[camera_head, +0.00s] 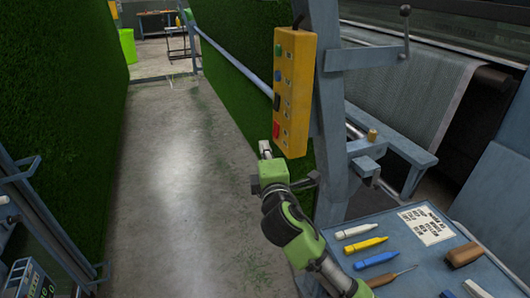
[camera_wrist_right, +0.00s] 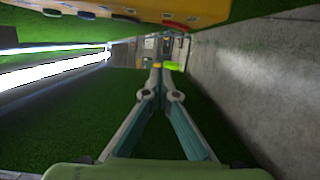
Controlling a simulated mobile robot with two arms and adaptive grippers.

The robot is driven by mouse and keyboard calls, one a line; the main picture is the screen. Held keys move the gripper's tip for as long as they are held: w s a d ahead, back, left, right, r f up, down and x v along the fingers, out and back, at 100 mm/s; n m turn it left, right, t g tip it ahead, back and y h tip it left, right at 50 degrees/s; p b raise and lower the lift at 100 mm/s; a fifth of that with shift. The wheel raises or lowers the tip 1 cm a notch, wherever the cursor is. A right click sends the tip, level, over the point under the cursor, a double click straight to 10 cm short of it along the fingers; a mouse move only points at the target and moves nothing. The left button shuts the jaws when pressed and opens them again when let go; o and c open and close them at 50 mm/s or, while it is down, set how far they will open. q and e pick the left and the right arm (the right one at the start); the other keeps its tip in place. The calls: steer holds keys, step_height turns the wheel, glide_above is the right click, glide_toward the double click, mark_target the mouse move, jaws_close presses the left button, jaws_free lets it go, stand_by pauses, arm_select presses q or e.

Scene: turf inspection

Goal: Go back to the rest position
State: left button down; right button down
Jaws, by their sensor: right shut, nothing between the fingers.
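My right gripper (camera_head: 265,149) is raised over the aisle in the head view, just left of the lower end of a yellow control box (camera_head: 294,92). In the right wrist view my right gripper (camera_wrist_right: 157,72) shows its two fingers meeting at the tips, with nothing between them. The yellow control box (camera_wrist_right: 190,12) runs along the top of that view, apart from the fingers. My left gripper is not in view.
A blue-grey tray (camera_head: 425,270) at lower right holds markers (camera_head: 366,244), an awl (camera_head: 391,277), a brush (camera_head: 463,254) and a printed card (camera_head: 427,224). A grey metal post (camera_head: 328,110) stands behind the box. Green turf walls (camera_head: 55,100) flank a clear concrete aisle (camera_head: 180,200).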

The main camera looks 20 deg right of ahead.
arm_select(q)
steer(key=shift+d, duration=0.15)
arm_select(e)
steer(key=shift+s, duration=0.1)
